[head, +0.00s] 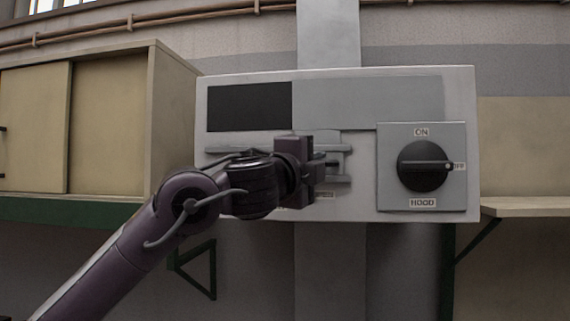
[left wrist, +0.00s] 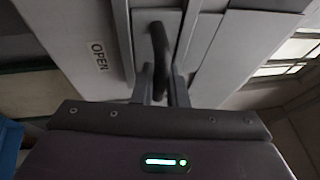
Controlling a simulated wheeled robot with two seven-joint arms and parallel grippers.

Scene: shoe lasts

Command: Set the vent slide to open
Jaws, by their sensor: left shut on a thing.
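The vent slide is on a light grey wall panel (head: 460,100). A dark rectangular vent opening (head: 248,106) shows at the panel's upper left, with a grey plate (head: 370,98) to its right. My left gripper (head: 327,163) is at the slide rails (head: 235,149), left of the knob, and hides part of the slide. In the left wrist view my left gripper (left wrist: 162,90) is shut on the dark slide handle (left wrist: 159,45), one finger on each side. An OPEN label (left wrist: 98,56) is beside the handle there. My right gripper is not in view.
A black rotary knob (head: 423,166) marked ON, OFF and HOOD is right of the gripper, pointing to OFF. A beige cabinet (head: 110,120) stands at the left on a green-edged shelf (head: 60,209). Another shelf (head: 530,206) is at the right.

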